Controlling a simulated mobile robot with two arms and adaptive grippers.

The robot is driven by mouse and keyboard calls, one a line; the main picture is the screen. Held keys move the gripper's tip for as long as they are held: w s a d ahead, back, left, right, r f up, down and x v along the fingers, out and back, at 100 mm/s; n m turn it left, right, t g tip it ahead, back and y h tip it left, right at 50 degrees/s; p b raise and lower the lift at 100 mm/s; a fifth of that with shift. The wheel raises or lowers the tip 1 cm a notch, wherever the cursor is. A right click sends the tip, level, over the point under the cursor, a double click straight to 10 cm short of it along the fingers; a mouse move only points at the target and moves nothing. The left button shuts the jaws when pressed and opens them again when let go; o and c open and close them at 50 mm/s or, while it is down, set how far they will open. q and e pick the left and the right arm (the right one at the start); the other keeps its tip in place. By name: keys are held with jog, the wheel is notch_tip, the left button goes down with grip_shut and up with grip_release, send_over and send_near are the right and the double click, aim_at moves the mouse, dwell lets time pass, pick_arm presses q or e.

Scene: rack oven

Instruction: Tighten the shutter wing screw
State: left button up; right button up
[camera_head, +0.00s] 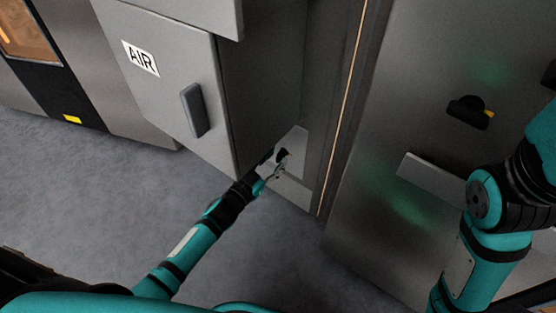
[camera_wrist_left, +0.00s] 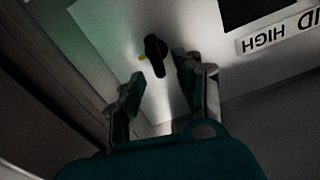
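The shutter wing screw appears as a small dark knob (camera_head: 283,153) on a pale plate low beside the grey AIR cabinet. In the left wrist view the black knob (camera_wrist_left: 154,50) has a small yellow mark at its side and stands on the pale panel. My left gripper (camera_head: 271,171) is at the plate, close to the knob. In the left wrist view its two fingers (camera_wrist_left: 160,77) are apart, with the knob showing between and just beyond their tips. I cannot tell whether they touch it. My right arm shows at the right; its gripper is out of view.
The AIR cabinet (camera_head: 175,75) with a grey handle (camera_head: 194,109) stands left of the plate. A steel door (camera_head: 425,95) with a black latch (camera_head: 470,111) is at the right. A label reading HIGH (camera_wrist_left: 275,32) is near the knob. Grey floor (camera_head: 80,190) is clear at left.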

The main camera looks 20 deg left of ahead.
pick_arm(q)
jog(key=shift+x, duration=1.05)
grip_shut()
